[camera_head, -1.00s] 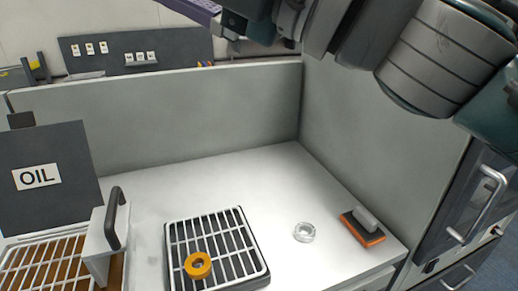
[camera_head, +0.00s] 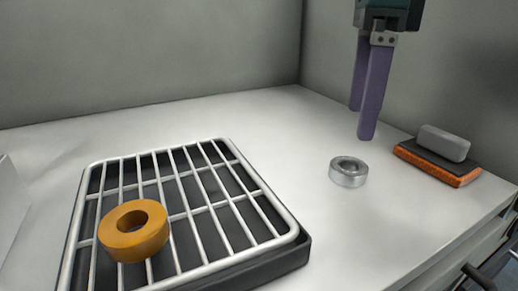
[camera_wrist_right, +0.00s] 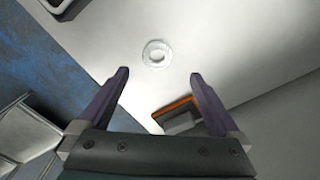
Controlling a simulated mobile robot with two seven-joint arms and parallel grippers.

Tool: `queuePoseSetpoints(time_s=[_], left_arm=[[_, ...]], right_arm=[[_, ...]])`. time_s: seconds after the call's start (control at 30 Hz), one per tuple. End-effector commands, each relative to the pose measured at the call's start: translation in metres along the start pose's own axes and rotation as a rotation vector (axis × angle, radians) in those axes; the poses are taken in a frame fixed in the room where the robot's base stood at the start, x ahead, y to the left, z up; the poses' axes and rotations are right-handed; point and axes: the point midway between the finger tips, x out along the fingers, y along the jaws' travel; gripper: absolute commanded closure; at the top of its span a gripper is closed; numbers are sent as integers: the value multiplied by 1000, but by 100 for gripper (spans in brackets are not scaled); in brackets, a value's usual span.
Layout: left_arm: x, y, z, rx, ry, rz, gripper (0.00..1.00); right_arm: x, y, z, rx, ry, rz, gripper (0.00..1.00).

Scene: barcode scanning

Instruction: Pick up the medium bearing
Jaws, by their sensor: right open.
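A silver metal bearing (camera_head: 349,181) lies flat on the white worktop, right of the rack. It also shows in the right wrist view (camera_wrist_right: 148,60), ahead of the fingertips. An orange-yellow ring (camera_head: 115,246), also bearing-like, rests on the rack at the left. The frames do not label either as medium. My right gripper (camera_head: 361,123) points down with its two purple fingers, apart from the silver bearing and behind it. In the right wrist view the gripper (camera_wrist_right: 160,73) is open with nothing between its fingers. My left gripper is not seen.
A black tray with a white wire rack (camera_head: 294,232) fills the left front. An orange-and-black block with a grey handle (camera_head: 452,144) lies right of the bearing, near the worktop edge. Grey walls (camera_head: 150,55) close off the back and right. The worktop around the bearing is clear.

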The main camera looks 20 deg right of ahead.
Motion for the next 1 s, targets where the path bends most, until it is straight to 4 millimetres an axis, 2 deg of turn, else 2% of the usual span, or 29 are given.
queuePoseSetpoints(time_s=[0.1,0.27,0.5,0.6,0.8,0.83,1.0], left_arm=[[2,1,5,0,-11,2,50],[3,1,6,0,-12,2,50],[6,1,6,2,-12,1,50],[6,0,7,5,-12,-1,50],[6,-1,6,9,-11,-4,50],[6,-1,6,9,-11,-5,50],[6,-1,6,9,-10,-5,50]], right_arm=[[17,1,0,0,-1,2,1],[31,1,0,-1,-3,3,1],[68,2,-1,-2,-4,3,1],[75,2,-1,-3,-4,2,1],[75,2,-1,-3,-5,0,1],[75,2,-1,-3,-5,0,2],[75,2,-1,-3,-5,0,21]])
